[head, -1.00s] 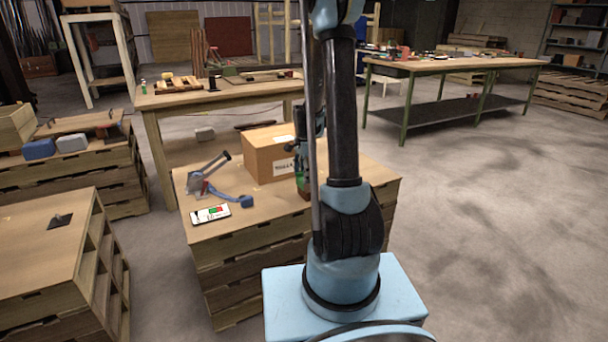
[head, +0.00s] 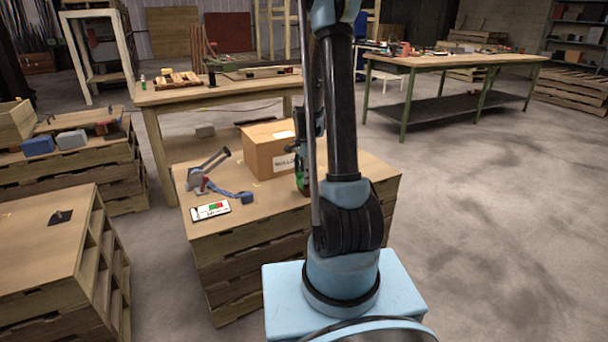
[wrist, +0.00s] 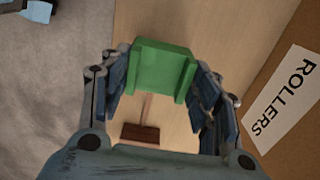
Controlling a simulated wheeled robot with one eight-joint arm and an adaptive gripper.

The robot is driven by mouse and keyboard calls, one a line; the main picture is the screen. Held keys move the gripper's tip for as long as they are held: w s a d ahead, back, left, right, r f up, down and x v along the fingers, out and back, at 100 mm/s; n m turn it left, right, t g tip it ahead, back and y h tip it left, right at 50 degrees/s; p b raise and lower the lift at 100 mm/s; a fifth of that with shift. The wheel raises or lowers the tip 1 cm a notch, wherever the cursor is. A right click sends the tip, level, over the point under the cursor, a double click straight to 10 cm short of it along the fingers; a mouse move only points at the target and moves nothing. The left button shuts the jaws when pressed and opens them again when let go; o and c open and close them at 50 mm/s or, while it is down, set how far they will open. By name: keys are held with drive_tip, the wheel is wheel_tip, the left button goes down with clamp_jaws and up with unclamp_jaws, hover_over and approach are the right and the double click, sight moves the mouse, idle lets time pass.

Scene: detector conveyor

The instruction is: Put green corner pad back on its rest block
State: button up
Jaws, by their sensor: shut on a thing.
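The green corner pad (wrist: 160,68) is held between the two fingers of my gripper (wrist: 158,85) in the wrist view. A small dark red-brown block (wrist: 140,133), which looks like the rest block, lies on the wooden top below, apart from the pad in the picture. The height between them is hard to judge. In the head view my gripper (head: 302,172) is over the pallet stack's top, right of the cardboard box, partly hidden by my arm. Only a little green of the pad (head: 301,184) shows there.
The cardboard box (head: 268,152) stands close beside my gripper; its label reads ROLLERS in the wrist view (wrist: 283,95). A strap tool with a blue strap (head: 232,195) and a white card (head: 210,211) lie left on the pallet stack (head: 250,222).

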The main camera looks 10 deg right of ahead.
drive_tip(key=shift+f, duration=0.95)
drive_tip(key=o, duration=1.2)
drive_tip(key=shift+r, duration=5.95)
